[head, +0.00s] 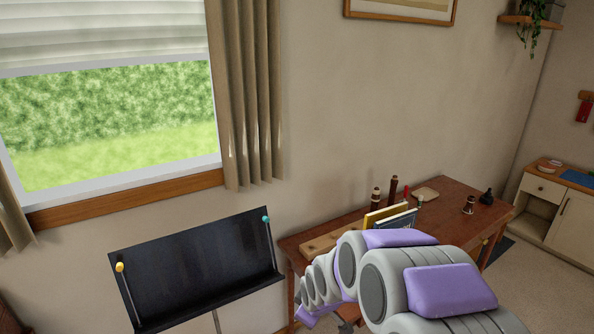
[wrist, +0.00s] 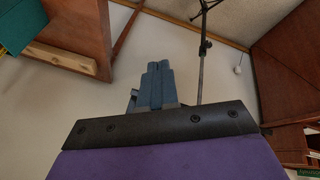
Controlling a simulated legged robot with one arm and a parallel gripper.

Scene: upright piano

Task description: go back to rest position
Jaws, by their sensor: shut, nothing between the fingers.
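My arm, grey with purple pads, reaches from the lower right of the head view toward the wooden desk (head: 455,192). It covers the desk's front left part. My gripper (wrist: 158,66) shows in the wrist view as two blue-grey fingers lying together, shut and empty. It points over bare floor, apart from anything around it. In the head view I cannot make out the fingertips.
A black music stand (head: 195,265) with a yellow and a teal clip stands left of my arm; its pole (wrist: 202,75) is near my fingers in the wrist view. Books (head: 390,218) and small bottles stand on the desk. A low cabinet (head: 565,215) is at far right.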

